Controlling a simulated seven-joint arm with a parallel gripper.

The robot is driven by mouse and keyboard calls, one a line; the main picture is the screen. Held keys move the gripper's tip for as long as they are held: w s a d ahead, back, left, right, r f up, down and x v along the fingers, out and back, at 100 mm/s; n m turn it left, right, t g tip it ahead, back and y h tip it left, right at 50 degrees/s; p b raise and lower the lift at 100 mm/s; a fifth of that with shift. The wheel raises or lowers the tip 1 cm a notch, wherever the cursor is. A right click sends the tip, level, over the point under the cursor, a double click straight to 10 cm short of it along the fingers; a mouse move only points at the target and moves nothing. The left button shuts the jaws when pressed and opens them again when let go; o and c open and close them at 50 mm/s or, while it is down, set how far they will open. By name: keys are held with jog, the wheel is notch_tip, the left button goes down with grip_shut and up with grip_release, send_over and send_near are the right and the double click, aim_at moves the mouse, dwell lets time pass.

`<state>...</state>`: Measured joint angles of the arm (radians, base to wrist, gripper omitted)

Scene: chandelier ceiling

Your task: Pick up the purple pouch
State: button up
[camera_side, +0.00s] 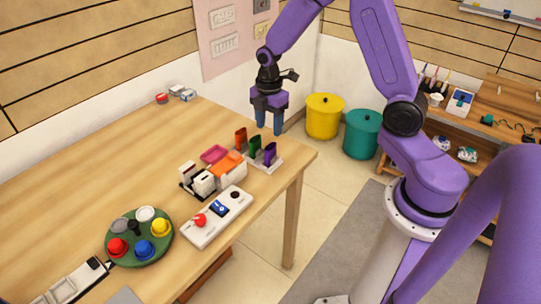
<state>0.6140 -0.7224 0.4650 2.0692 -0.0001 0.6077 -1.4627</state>
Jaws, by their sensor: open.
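The purple pouch (270,153) stands upright in the right end of a small white holder (265,166), near the table's right edge. A green pouch (255,145) and a brown-orange pouch (241,138) stand beside it to the left. My gripper (269,123) hangs with its blue fingers pointing down, above and a little behind the purple pouch. It is open, with nothing visible between the fingers, and appears apart from the pouch.
Left of the holder are a pink tray (213,154) and a block of white and orange items (227,171). A white control panel (218,216) and a round green board (138,238) lie in front. The table's back left is mostly clear.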

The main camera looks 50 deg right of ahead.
aim_at(271, 146)
jog(key=shift+s+d+f, duration=0.1)
jog(key=shift+d+f, duration=0.05)
jog(key=shift+f, duration=3.1)
grip_shut()
